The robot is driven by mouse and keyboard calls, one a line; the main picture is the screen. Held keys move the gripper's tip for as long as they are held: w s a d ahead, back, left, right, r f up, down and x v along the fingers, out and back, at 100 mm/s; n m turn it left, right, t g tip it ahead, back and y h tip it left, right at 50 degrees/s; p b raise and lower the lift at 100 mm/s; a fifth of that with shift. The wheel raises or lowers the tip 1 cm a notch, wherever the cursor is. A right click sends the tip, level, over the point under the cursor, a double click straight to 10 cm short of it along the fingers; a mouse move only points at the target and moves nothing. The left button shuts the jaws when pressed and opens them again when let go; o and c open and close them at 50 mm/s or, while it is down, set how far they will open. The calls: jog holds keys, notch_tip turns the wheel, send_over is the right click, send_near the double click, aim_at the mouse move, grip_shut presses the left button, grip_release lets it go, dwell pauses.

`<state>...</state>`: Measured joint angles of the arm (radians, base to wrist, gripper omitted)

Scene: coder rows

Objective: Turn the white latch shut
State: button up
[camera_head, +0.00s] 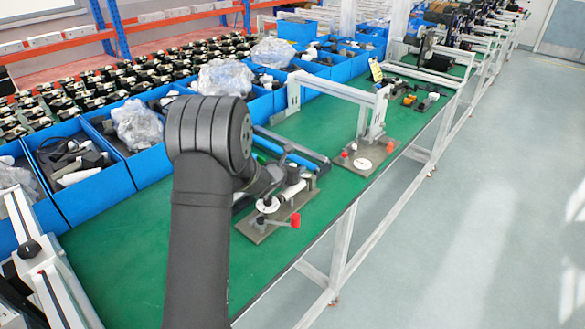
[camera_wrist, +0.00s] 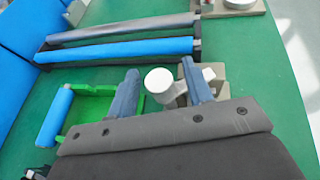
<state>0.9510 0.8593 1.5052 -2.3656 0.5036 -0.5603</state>
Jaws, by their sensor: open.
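In the head view, a fixture on a grey-brown plate (camera_head: 257,231) carries a white disc (camera_head: 268,205), a white cylindrical part (camera_head: 293,190) and a red knob (camera_head: 295,220). I cannot tell for sure which white part is the latch. In the wrist view, a white round-topped part (camera_wrist: 160,80) stands between the two fingers of my open gripper (camera_wrist: 160,68), with a gap on each side. A white piece (camera_wrist: 208,73) and a beige block (camera_wrist: 218,80) lie just beyond the right finger. In the head view, my arm largely hides the fingers.
A grey roller (camera_wrist: 120,29) and a blue roller (camera_wrist: 120,49) lie beyond the fixture. A green frame with a blue handle (camera_wrist: 56,118) is left of my gripper. A similar fixture with a white disc (camera_head: 362,163) stands farther along the green table (camera_head: 125,245). Blue bins (camera_head: 95,190) line its left side.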

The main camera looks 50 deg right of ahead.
jog(key=c, duration=1)
jog(key=shift+m+g, duration=0.3)
jog(key=shift+w+m+g, duration=0.1)
jog(key=shift+m+g, duration=1.4)
jog(key=shift+g, duration=0.3)
jog(key=shift+m+g, duration=1.2)
jog(key=shift+g, duration=0.3)
jog(key=o, duration=1)
jog(key=shift+a, duration=0.1)
